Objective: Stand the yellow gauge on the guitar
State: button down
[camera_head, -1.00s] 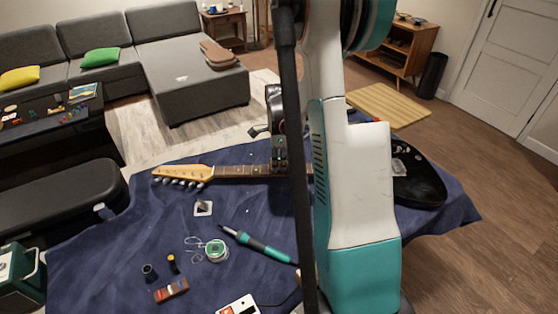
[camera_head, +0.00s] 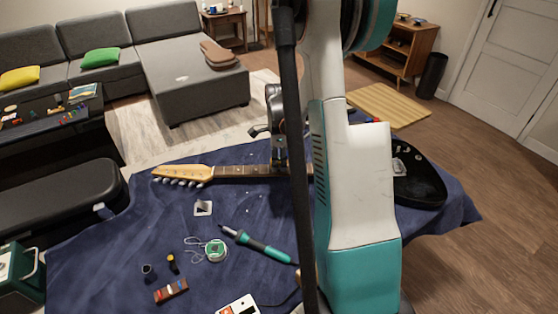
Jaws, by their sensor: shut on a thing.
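The guitar lies across the blue cloth. Its pale headstock (camera_head: 182,172) and dark neck (camera_head: 243,171) point left, and its black body (camera_head: 420,185) is at the right, partly hidden behind my arm. My gripper (camera_head: 280,168) is over the neck, just left of the black pole. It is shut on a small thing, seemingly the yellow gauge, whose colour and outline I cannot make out. I cannot tell whether that thing touches the guitar.
On the cloth (camera_head: 110,250) lie a teal soldering iron (camera_head: 262,247), a solder spool (camera_head: 215,250), a multicoloured block (camera_head: 171,291), a dark yellow-topped piece (camera_head: 173,264) and a small black cylinder (camera_head: 148,272). My arm hides the cloth's middle right.

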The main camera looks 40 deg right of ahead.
jog(key=shift+f, duration=0.25)
dwell(0.3)
jog(key=c, duration=0.8)
grip_release()
jog(key=shift+o, duration=0.2)
jog(key=shift+r, duration=0.1)
jog(key=shift+r+p, duration=1.95)
jog(key=shift+r, duration=1.5)
